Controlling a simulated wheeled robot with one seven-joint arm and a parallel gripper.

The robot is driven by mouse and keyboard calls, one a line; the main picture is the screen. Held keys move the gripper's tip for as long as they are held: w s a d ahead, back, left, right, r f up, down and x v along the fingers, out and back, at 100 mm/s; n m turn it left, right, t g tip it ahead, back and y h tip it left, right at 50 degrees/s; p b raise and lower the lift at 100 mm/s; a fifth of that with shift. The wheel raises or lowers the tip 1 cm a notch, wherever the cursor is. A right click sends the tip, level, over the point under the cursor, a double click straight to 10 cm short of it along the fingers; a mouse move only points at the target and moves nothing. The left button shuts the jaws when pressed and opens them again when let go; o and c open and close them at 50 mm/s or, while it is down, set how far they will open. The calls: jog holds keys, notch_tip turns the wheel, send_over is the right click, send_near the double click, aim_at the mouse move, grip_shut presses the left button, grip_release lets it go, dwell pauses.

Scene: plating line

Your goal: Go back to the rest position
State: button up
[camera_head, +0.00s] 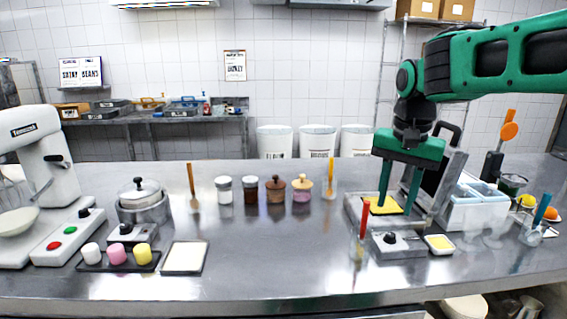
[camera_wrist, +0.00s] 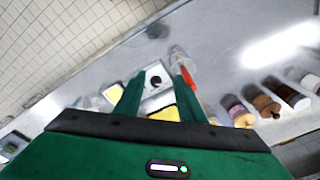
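My gripper (camera_head: 395,208) is green and hangs pointing down over the right part of the steel counter (camera_head: 300,262). The green arm (camera_head: 500,60) reaches in from the upper right.
A glass with a red-handled tool (camera_head: 363,225) stands just left of the gripper. A small yellow-filled dish (camera_head: 440,244) and white bins (camera_head: 475,210) are to the right. Jars (camera_head: 275,190), a black tray with coloured pieces (camera_head: 118,256) and a mixer (camera_head: 45,160) are left. The front middle counter is clear.

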jog(key=s+d+f, duration=0.4)
jog(key=s, duration=0.4)
jog(key=s+d+f, duration=0.4)
jog(key=s+f, duration=0.1)
jog(key=s, duration=0.4)
jog(key=s+d+f+n+g, duration=0.1)
jog(key=s+d+f, duration=0.3)
jog(key=s, duration=0.4)
jog(key=shift+s+d+f, duration=0.15)
jog(key=shift+d+f, duration=0.15)
jog(key=shift+d, duration=0.1)
jog(key=shift+w+f, duration=0.2)
jog(key=shift+w, duration=0.45)
